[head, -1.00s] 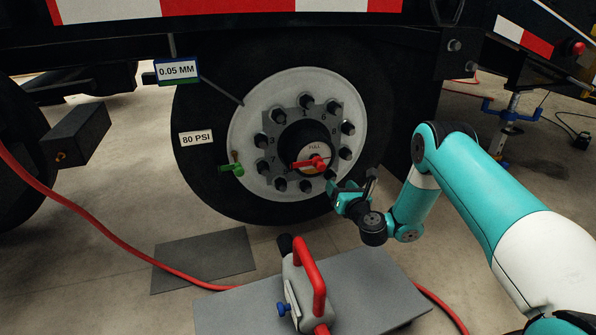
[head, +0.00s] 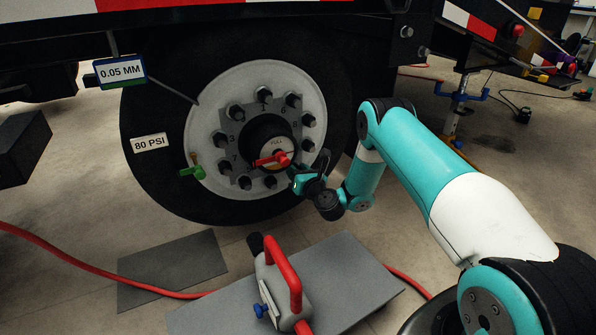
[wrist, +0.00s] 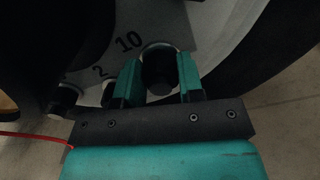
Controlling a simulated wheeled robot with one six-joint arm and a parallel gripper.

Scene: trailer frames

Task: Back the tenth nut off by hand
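The wheel hub (head: 203,160) carries a ring of dark nuts around a centre cap with a red lever (head: 270,161). In the wrist view the nut beside the mark "10" (wrist: 158,72) sits between the two teal fingers of my gripper (wrist: 159,80). The fingers stand one on each side of it, and I see no clear grip on it. Another nut (wrist: 62,97) shows left of the fingers, near the mark "2". In the head view my gripper (head: 304,180) is at the lower right of the hub and hides the nut there.
A green clip (head: 191,172) and a gauge reading 0.05 MM (head: 121,71) are by the wheel. A tool with a red handle (head: 283,285) stands on a grey mat (head: 350,290). A red hose (head: 80,262) crosses the floor.

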